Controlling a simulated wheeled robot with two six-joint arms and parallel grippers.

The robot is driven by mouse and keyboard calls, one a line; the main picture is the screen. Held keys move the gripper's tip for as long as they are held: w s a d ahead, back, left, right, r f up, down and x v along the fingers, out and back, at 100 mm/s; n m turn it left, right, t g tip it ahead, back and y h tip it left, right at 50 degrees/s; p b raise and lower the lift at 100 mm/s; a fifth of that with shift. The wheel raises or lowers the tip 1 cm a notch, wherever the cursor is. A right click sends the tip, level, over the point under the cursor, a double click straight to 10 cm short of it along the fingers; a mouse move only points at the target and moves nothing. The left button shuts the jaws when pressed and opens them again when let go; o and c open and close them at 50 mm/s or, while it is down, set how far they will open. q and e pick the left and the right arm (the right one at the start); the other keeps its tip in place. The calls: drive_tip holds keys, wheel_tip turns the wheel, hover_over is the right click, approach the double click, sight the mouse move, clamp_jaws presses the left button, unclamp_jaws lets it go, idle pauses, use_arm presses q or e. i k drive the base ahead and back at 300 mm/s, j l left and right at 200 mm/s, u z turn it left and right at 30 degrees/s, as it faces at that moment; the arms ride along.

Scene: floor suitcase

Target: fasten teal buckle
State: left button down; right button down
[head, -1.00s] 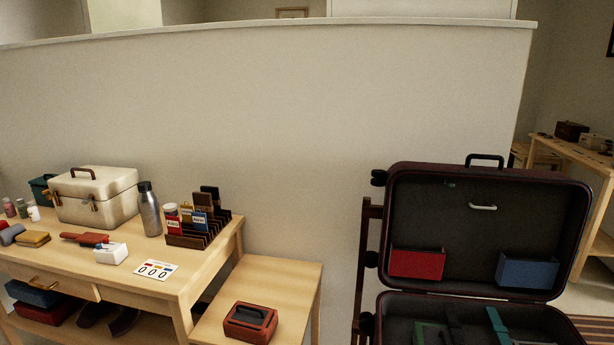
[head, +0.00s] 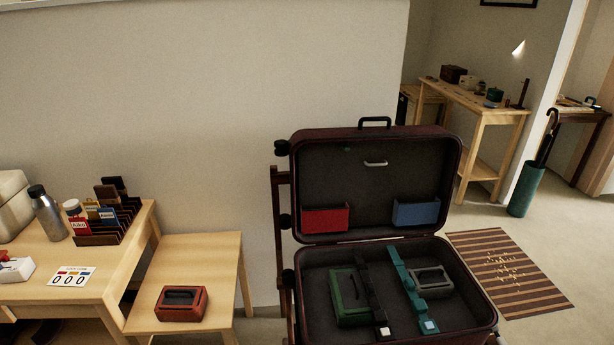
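The dark maroon suitcase (head: 292,190) stands open on a wooden rack, lid upright. In its base lies a teal strap (head: 402,275) running front to back, with a pale teal buckle piece (head: 429,326) at its front end. A black strap (head: 374,295) with a white end piece (head: 383,331) lies to its left. A green case (head: 349,297) sits beside the black strap and a grey case (head: 433,281) beside the teal strap. I cannot tell whether the teal buckle's parts are joined. Neither of my grippers is in view.
A low wooden table (head: 215,262) with a red-brown box (head: 181,303) stands left of the suitcase. A desk (head: 85,295) with a bottle and card rack is further left. A striped rug (head: 508,270) lies on the right floor, before a teal umbrella stand (head: 525,189).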

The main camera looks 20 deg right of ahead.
sight(420, 306)
drive_tip(key=z, duration=1.25)
